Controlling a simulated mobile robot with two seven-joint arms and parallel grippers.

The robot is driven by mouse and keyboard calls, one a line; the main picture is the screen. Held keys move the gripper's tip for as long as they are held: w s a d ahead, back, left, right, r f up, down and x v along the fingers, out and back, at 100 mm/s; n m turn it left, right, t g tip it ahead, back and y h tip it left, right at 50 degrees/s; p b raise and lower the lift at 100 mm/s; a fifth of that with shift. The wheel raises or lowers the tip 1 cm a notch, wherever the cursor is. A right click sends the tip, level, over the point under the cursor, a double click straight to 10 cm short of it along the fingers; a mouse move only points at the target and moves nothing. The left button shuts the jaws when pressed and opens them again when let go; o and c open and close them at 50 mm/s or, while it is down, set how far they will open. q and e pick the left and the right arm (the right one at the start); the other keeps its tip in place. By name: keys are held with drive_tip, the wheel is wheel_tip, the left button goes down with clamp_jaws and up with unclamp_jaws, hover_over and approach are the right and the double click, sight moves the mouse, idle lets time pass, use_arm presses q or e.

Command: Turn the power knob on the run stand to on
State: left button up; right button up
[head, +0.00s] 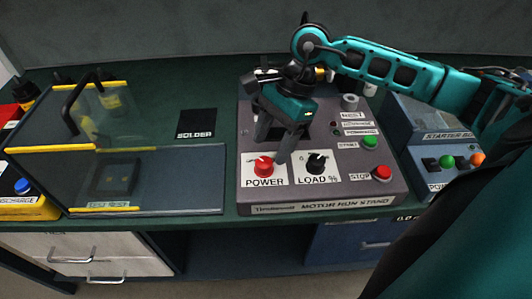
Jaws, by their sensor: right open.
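The motor run stand (325,209) is a grey sloped panel on the dark green bench. Its red power knob (264,169) sits on a white plate marked POWER at the front left. I cannot tell which position the knob points to. The black load knob (316,163) is just right of it. My right gripper (284,146) hangs over the panel, pointing down, behind and slightly right of the power knob. It is open and empty, apart from the knob as far as I can tell. My left gripper is out of view.
A green start button (369,142) and a red stop button (382,172) are on the panel's right. A clear box with yellow edges (103,208) stands left. A starter box (440,135) stands right. The bench around the solder mark (197,123) is clear.

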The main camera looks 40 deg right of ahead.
sight(265, 161)
drive_tip(key=shift+x, duration=1.95)
drive_tip(key=shift+c, duration=0.4)
drive_tip(key=c, duration=1)
drive_tip(key=shift+o, duration=0.2)
